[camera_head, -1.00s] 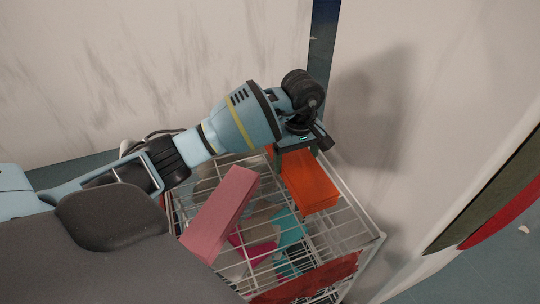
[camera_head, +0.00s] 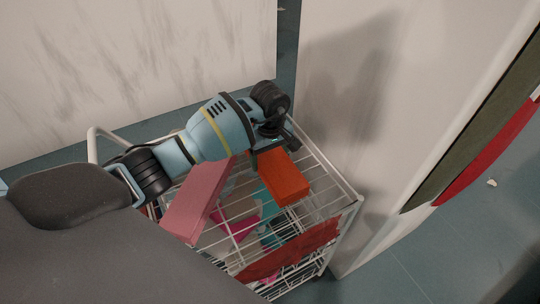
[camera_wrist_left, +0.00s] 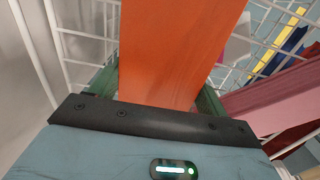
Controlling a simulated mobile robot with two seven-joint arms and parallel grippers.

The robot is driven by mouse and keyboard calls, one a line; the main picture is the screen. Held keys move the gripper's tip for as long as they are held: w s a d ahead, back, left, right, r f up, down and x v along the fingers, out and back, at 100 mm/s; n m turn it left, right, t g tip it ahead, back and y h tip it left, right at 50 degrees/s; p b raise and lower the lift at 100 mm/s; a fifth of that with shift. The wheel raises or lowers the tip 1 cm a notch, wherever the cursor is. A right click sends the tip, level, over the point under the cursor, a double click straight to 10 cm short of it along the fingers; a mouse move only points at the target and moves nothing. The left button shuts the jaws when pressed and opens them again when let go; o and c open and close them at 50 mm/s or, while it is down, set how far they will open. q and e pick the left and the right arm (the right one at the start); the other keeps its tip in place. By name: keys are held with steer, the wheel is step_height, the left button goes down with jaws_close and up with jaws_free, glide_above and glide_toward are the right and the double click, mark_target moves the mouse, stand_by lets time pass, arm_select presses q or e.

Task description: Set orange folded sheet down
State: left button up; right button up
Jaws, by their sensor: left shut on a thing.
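The orange folded sheet (camera_head: 283,180) is a flat, block-like bundle at the top of the white wire cart (camera_head: 345,208). My left gripper (camera_head: 270,158) is shut on its far end, and the sheet extends from the jaws toward the cart's right front. In the left wrist view the orange sheet (camera_wrist_left: 175,50) runs up between the green fingers of the gripper (camera_wrist_left: 160,90). I cannot tell whether the sheet's underside touches the wires. My right gripper is not in view.
A pink folded piece (camera_head: 198,198) lies beside the orange one on the cart. A dark red piece (camera_head: 290,250) hangs at the front edge. Teal and magenta items lie inside the basket. Pale walls (camera_head: 370,110) stand close behind and right.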

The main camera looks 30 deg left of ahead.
mark_target(270, 155)
arm_select(q)
steer(key=o, duration=1.4)
steer(key=shift+f, duration=0.1)
step_height(270, 155, up, 12)
steer(key=shift+r, duration=0.2)
